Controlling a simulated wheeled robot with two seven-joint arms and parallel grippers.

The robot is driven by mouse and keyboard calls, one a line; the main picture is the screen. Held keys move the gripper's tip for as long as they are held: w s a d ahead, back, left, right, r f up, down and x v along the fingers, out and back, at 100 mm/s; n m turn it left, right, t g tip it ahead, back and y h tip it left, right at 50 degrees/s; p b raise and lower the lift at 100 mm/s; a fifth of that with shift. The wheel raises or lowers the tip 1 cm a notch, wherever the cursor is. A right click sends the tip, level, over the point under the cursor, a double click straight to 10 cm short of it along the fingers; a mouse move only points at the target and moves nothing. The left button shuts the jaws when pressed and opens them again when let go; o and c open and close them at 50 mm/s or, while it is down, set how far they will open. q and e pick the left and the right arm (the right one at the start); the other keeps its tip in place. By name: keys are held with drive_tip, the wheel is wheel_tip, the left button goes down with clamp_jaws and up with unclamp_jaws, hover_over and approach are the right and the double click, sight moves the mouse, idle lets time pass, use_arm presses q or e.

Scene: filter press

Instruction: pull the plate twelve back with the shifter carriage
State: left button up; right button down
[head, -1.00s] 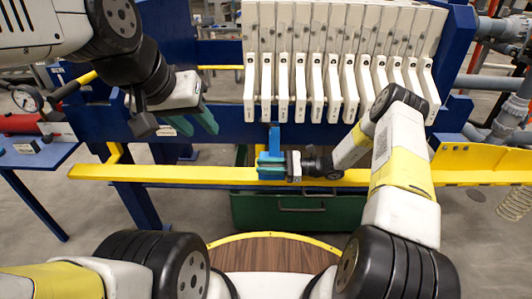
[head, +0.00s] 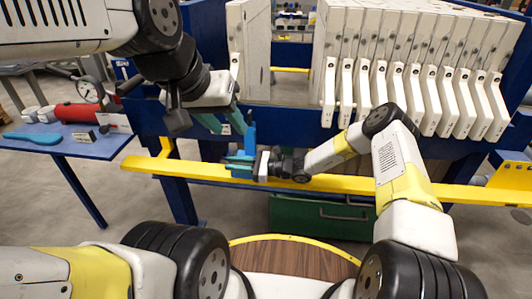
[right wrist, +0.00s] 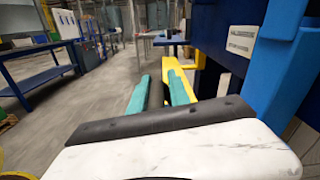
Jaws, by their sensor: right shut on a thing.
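The blue shifter carriage (head: 250,136) sits on the yellow rail (head: 350,183) in the head view. My right gripper (head: 238,165) is shut on the carriage's low part; the grip itself is partly hidden. The right wrist view shows its teal fingers (right wrist: 160,92). One white plate (head: 256,50) with a hanging handle stands apart at the left, above the carriage; its number is not readable. The remaining plates (head: 405,40) stand close together to the right, across a clear gap. My left gripper (head: 222,121) is open and empty, just left of the carriage's upright, below the separate plate.
A blue table (head: 90,150) with a red cylinder (head: 80,112) and a teal-blue tool (head: 32,138) stands at the left. A green bin (head: 320,222) lies under the rail. The rail left of the carriage is clear.

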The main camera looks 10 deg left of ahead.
drive_tip(key=s+a, duration=0.1)
drive_tip(key=a, duration=1.6)
drive_tip(key=shift+f, duration=0.35)
drive_tip(key=shift+s, duration=0.1)
drive_tip(key=c, duration=1.4)
unclamp_jaws()
drive_tip(key=shift+o, duration=0.2)
drive_tip(key=shift+d+r, duration=0.1)
drive_tip(key=shift+w+d+r, duration=0.1)
drive_tip(key=shift+w+r, duration=0.05)
drive_tip(key=shift+w, duration=0.25)
drive_tip(key=d, duration=0.7)
drive_tip(key=shift+d, duration=0.4)
